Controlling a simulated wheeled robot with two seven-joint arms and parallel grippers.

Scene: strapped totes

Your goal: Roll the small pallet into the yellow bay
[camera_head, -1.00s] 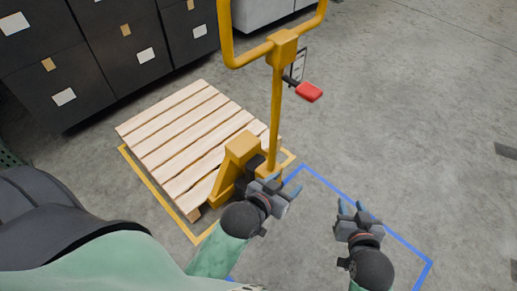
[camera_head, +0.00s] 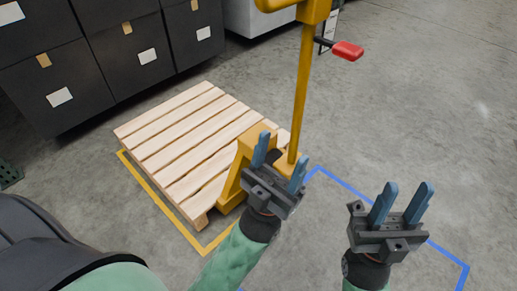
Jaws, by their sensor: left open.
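The small wooden pallet (camera_head: 180,135) sits at the left centre of the head view, mostly inside the yellow floor outline of the bay (camera_head: 160,203). A yellow pallet jack (camera_head: 302,85) stands at its right edge, its upright handle cut off by the top of the picture. A red lever (camera_head: 347,50) sticks out from the handle. My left gripper (camera_head: 280,165) is open in front of the jack's base and hides part of it; I cannot tell if it touches. My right gripper (camera_head: 402,205) is open and empty, to the right over the floor.
Dark boxes with white labels (camera_head: 90,55) stand along the back left, close behind the pallet. A blue floor outline (camera_head: 345,184) lies right of the jack. The grey floor at right is clear.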

